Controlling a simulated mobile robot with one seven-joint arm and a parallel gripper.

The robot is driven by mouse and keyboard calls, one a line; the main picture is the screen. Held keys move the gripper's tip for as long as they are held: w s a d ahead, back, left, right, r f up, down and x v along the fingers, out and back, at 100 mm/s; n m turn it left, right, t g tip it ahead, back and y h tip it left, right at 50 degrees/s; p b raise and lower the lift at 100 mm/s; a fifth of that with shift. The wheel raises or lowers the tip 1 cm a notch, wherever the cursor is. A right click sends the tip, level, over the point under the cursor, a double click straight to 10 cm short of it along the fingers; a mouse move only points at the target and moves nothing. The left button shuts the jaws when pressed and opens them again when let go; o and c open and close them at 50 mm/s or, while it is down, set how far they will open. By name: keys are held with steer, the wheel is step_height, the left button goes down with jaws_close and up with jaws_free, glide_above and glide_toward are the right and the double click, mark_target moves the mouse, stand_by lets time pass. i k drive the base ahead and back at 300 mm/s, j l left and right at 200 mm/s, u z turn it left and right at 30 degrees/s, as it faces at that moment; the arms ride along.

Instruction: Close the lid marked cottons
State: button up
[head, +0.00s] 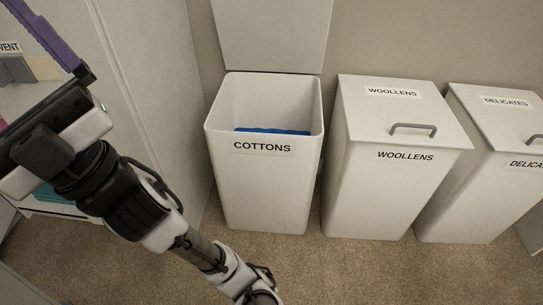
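The cottons bin (262,185) is a white, open-topped bin at the centre of the head view, labelled COTTONS on its front. Its lid (272,32) stands upright behind the opening, against the wall, and its upper edge is cut off by the frame. No marking shows on the visible face of the lid. Some blue cloth (272,131) lies inside the bin. My arm runs from the left down to the bottom edge, in front and to the left of the bin.
The woollens bin (375,195) stands right of the cottons bin, with its lid (400,115) shut and a grey handle on top. The delicates bin (465,200) is further right, also shut. A pale cabinet (160,90) stands at the left. Carpet (345,270) in front is clear.

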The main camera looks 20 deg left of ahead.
mark_target(267, 36)
steer(key=i+j+z, duration=0.25)
steer(key=i+j, duration=0.15)
steer(key=i+j+z, duration=0.25)
steer(key=i+j, duration=0.15)
